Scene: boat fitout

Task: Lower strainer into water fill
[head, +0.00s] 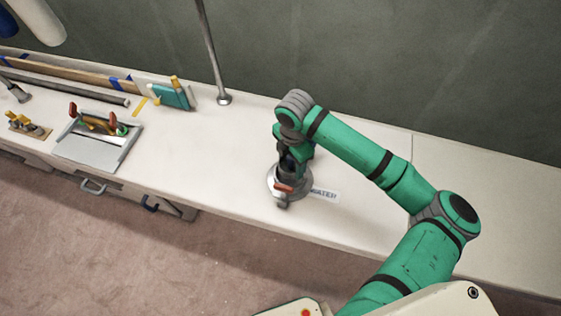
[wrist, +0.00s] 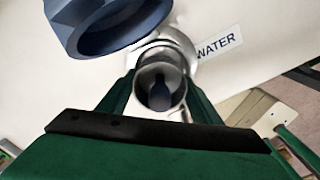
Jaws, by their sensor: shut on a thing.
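The strainer (wrist: 148,77) is a pale metal cup with an open round mouth, between my green fingers in the wrist view. My gripper (wrist: 160,98) is shut on it. Something dark blue shows inside the mouth. The water fill (wrist: 185,47) is a round metal fitting just beyond the strainer, beside a label reading WATER (wrist: 217,44). In the head view my gripper (head: 289,167) points down over the water fill (head: 275,183), hiding the strainer. I cannot tell whether the strainer's lower end is inside the fill.
A blue hexagonal ring (wrist: 100,38) looms close to the wrist camera. A red-orange piece (head: 284,187) shows at the fill's front. A grey tray with tools (head: 98,150), a teal block (head: 170,96) and a metal post (head: 223,98) stand left. The counter right (head: 475,190) is clear.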

